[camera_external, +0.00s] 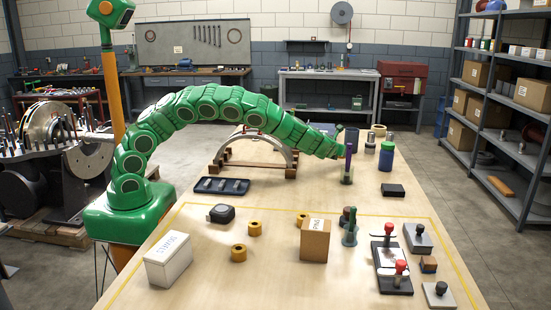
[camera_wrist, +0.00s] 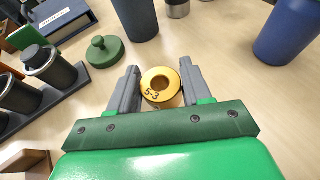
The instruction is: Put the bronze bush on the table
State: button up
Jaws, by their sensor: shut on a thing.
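The bronze bush (camera_wrist: 157,98), a ring-shaped yellow-bronze piece with a round hole and a marking like "5-3" on its top face, sits between the two grey fingers of my gripper (camera_wrist: 160,80) in the wrist view. The fingers are shut on its sides. The held bush cannot be made out there. I cannot tell whether it touches the table top.
Similar yellow-brown rings (camera_external: 254,228) lie mid-table near a cardboard box (camera_external: 315,241) and a white box (camera_external: 168,260). A blue jar (camera_external: 386,157) stands right of my gripper. In the wrist view a green knobbed piece (camera_wrist: 105,53) and dark cylinders (camera_wrist: 135,18) are close by.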

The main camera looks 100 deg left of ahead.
jog(key=shift+w+f, duration=0.1)
jog(key=shift+f, duration=1.45)
jog(key=shift+f, duration=0.15)
jog(key=o, duration=1.3)
jog(key=shift+d+r, duration=0.15)
jog(key=shift+r, duration=0.1)
jog(key=shift+v, duration=5.85)
